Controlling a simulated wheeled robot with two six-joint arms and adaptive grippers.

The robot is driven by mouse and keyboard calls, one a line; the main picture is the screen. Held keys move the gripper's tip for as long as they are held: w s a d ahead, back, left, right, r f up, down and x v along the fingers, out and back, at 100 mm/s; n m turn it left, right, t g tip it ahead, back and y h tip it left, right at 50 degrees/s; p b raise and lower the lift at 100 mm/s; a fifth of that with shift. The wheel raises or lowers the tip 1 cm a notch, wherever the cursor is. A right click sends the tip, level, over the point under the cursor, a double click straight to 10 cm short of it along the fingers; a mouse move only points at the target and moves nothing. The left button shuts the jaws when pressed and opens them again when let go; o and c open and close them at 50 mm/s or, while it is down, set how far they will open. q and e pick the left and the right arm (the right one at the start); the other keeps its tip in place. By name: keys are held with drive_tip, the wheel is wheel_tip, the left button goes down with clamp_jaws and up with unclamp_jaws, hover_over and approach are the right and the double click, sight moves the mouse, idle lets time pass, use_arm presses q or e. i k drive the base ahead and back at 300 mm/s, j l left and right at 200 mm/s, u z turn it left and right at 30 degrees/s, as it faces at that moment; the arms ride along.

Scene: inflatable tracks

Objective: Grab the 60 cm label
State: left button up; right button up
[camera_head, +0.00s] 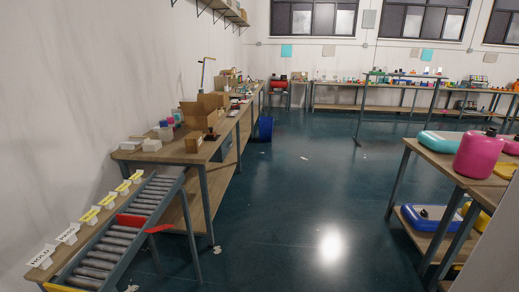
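A row of small label stands lines a wooden ledge (81,224) at the lower left, against the wall. Several are yellow and white: one at the far end (137,176), then a second (123,187), a third (107,200) and a nearer one (90,214). Their print is too small to read, so I cannot tell which says 60 cm. Two white labels stand nearest: one with unreadable print (68,234) and one reading HOLD (42,255). Neither of my grippers is in view.
A roller conveyor (110,240) with a red bar runs beside the labels. A wooden workbench (175,153) with boxes stands beyond it. At right, a table (440,160) holds a pink container (478,155).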

sight(111, 196)
drive_tip(key=i+l+u, duration=0.2)
drive_tip(key=i+u, duration=0.15)
drive_tip(key=i, duration=0.25)
drive_tip(key=i+l+u, duration=0.3)
drive_tip(key=i, duration=0.3)
drive_tip(key=i+l+u, duration=0.35)
drive_tip(key=i+l, duration=0.2)
drive_tip(key=i+l+u, duration=0.2)
drive_tip(key=l, duration=0.4)
drive_tip(key=i+l+u, duration=0.25)
drive_tip(key=l, duration=0.3)
drive_tip(key=l+u, duration=0.2)
drive_tip(key=l, duration=0.4)
drive_tip(key=l+u, duration=0.2)
drive_tip(key=l, duration=0.45)
drive_tip(key=j+u, duration=0.15)
drive_tip(key=u, duration=0.2)
drive_tip(key=j+u, duration=0.15)
drive_tip(key=u, duration=0.15)
drive_tip(key=j+u, duration=0.2)
drive_tip(key=u, duration=0.15)
